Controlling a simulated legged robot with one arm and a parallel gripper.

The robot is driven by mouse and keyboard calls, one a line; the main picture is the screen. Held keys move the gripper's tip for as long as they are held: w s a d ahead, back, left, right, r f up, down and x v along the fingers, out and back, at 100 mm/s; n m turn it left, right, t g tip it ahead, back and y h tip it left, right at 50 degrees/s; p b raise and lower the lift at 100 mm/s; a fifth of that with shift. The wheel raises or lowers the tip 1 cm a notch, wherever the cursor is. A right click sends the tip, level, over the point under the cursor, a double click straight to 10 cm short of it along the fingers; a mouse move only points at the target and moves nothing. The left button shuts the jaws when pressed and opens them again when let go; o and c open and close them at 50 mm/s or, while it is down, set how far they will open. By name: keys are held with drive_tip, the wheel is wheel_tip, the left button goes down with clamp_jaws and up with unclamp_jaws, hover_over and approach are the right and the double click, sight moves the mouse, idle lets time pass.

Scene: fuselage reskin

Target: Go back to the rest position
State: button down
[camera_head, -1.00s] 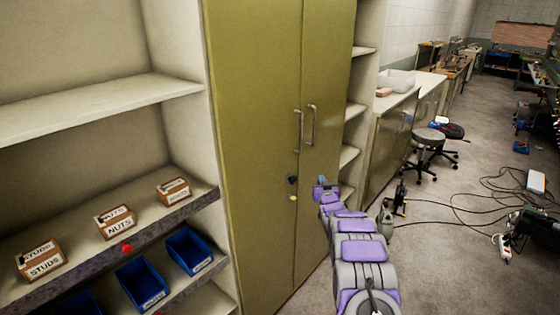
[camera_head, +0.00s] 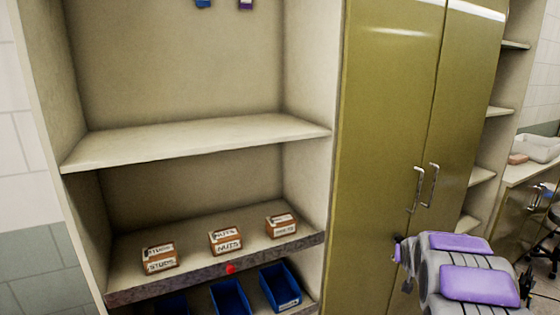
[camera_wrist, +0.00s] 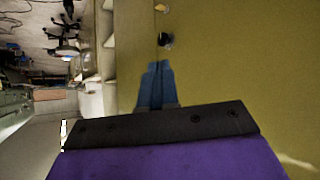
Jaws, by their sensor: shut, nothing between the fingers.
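My gripper (camera_wrist: 155,85) shows in the wrist view with its two blue fingers together and nothing between them. It is in front of the olive cabinet door (camera_wrist: 240,75). In the head view my purple and grey arm is at the lower right, in front of the olive cabinet (camera_head: 395,130). The gripper end (camera_head: 398,252) is small there, near the lower part of the doors. I cannot tell whether it touches the door.
Open shelves (camera_head: 200,138) stand left of the cabinet. Boxes marked studs (camera_head: 161,258) and nuts (camera_head: 226,242) sit above blue bins (camera_head: 281,288). Door handles (camera_head: 432,185) stick out near my arm. A counter (camera_head: 530,168) and a stool (camera_head: 555,212) are at the right.

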drive_tip(key=s+a+r+g+y, duration=0.1)
drive_tip(key=s+a+g, duration=0.1)
drive_tip(key=s+a, duration=0.55)
drive_tip(key=s+a+r+n+g+y, duration=0.15)
drive_tip(key=s+a, duration=0.25)
drive_tip(key=s, duration=0.7)
drive_tip(key=s+a+g, duration=0.3)
drive_tip(key=s+a, duration=0.3)
drive_tip(key=s, duration=0.3)
drive_tip(key=s+a+n+g, duration=0.1)
drive_tip(key=s+a+g, duration=0.1)
drive_tip(key=s, duration=1)
drive_tip(key=s+a+n+g+y, duration=0.1)
drive_tip(key=s+a+g, duration=0.2)
drive_tip(key=s, duration=1)
drive_tip(key=shift+a+f, duration=0.2)
drive_tip(key=shift+a, duration=1.05)
drive_tip(key=shift+s+y, duration=0.1)
drive_tip(key=shift+y, duration=0.15)
